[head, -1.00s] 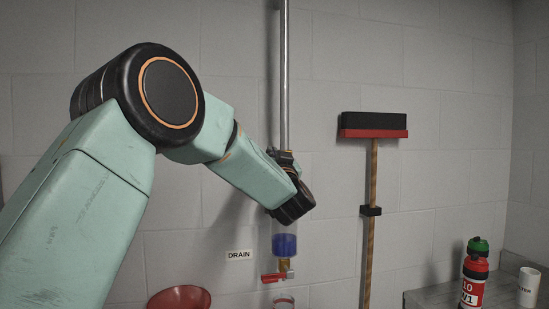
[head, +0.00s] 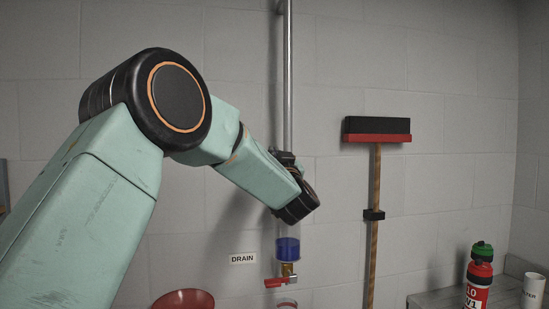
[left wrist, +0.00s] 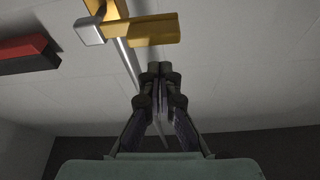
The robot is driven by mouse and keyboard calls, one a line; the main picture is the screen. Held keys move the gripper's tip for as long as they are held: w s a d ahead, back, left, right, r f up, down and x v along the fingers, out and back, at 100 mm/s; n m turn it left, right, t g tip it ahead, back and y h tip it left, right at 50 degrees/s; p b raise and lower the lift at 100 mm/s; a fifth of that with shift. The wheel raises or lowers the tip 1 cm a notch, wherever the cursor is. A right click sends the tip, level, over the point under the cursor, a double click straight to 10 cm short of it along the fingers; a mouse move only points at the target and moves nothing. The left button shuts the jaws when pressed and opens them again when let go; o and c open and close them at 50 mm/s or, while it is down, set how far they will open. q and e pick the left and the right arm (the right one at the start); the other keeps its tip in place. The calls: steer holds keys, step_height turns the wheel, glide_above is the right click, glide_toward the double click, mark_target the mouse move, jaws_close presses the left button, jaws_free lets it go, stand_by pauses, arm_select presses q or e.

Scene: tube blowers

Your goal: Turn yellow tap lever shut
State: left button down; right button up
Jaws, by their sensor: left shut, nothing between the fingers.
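The yellow tap lever (left wrist: 152,30) shows at the top of the left wrist view as a flat yellow bar, with a silver block at its left end and more yellow tap body above. It crosses in front of a grey pipe. My left gripper (left wrist: 160,70) is shut and empty, its dark fingertips just below the lever in that picture; a gap shows between them. In the head view my left arm covers the yellow tap, and only dark parts near the gripper (head: 288,160) show against the pipe (head: 288,80). My right gripper is not in view.
Below my wrist are a tube with blue contents (head: 288,248) and a red lever (head: 281,283), beside a DRAIN label (head: 243,258). A red bowl (head: 184,300) is lower left. A red-and-black broom (head: 376,138), bottle (head: 480,275) and white cup (head: 534,290) are right.

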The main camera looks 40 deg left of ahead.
arm_select(q)
steer(key=r+b+v, duration=0.1)
steer(key=b+v, duration=0.2)
steer(key=v, duration=0.7)
steer(key=w+d+f+m+t+h+b, duration=0.1)
steer(key=d+f+m+h, duration=0.2)
steer(key=f, duration=0.5)
steer(key=w+d+f+m+h, duration=0.1)
steer(key=d+f+h, duration=0.4)
steer(key=f, duration=0.4)
steer(key=s+d+f+m+g+h+b, duration=0.1)
steer(key=s+f+h, duration=0.1)
steer(key=f, duration=0.7)
steer(key=s+d+f+g+h+b, duration=0.2)
steer(key=f, duration=0.6)
steer(key=s+d+f+m+g+h+b, duration=0.1)
steer(key=s+f, duration=0.2)
steer(key=f, duration=0.6)
steer(key=s+d+f+m+g+h+b, duration=0.1)
steer(key=s+f+g+b, duration=0.4)
steer(key=s+f, duration=1.2)
steer(key=s+d+f+g+h+b, duration=0.2)
steer(key=s+d+f+g+b, duration=0.2)
steer(key=s+f, duration=1.4)
steer(key=s+g+b, duration=0.1)
steer(key=g, duration=0.1)
steer(key=shift+s+m+g+b, duration=0.25)
steer(key=shift+m+g+b, duration=0.05)
steer(key=shift+m+g, duration=0.1)
